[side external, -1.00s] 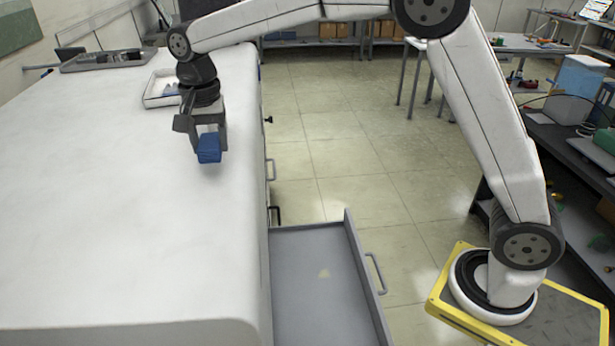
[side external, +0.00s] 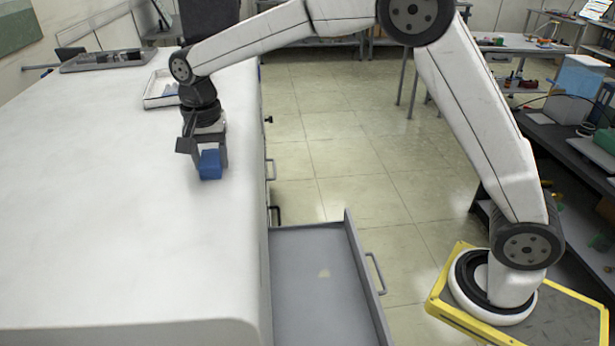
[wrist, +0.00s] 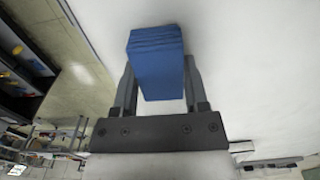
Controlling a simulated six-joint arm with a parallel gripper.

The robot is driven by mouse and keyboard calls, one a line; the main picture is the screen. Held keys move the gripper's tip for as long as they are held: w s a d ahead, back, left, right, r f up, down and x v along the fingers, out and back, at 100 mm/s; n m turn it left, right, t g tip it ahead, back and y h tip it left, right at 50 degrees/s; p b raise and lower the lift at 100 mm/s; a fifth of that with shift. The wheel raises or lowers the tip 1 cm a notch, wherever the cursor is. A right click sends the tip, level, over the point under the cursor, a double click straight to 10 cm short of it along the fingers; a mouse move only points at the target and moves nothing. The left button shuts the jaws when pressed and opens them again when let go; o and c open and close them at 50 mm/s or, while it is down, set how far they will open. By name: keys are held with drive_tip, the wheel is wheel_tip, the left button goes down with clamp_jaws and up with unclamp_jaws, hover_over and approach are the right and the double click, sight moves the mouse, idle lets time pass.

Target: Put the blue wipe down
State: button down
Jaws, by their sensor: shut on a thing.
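The blue wipe (side external: 210,165) is a folded blue block at the lower end of my gripper (side external: 207,156), over the white bench top near its right edge. In the side view its underside is at or just above the surface; I cannot tell whether it touches. In the wrist view the wipe (wrist: 157,60) sits between the two dark fingers of my gripper (wrist: 158,85), which are shut on it. The wipe's layered edge shows there.
The white bench top (side external: 100,220) is bare around the wipe. A grey drawer (side external: 315,285) stands open at the bench's right side.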

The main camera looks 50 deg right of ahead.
sight(213, 157)
drive_tip(key=shift+f, duration=0.1)
drive_tip(key=shift+c, duration=0.5)
unclamp_jaws()
drive_tip(key=shift+r, duration=0.2)
wheel_tip(213, 157, up, 12)
drive_tip(key=shift+f, duration=0.1)
idle(0.5)
drive_tip(key=s+d+f+n+t, duration=0.1)
drive_tip(key=s+d+f+n, duration=0.3)
drive_tip(key=s+f, duration=0.7)
drive_tip(key=s+d+f+n+t, duration=0.1)
drive_tip(key=s+d+f+n, duration=0.4)
drive_tip(key=s+d+f, duration=0.3)
drive_tip(key=s+f, duration=0.2)
drive_tip(key=s, duration=0.1)
drive_tip(key=shift+s+f+t, duration=0.25)
drive_tip(key=shift+f+t, duration=0.05)
drive_tip(key=shift+f, duration=0.05)
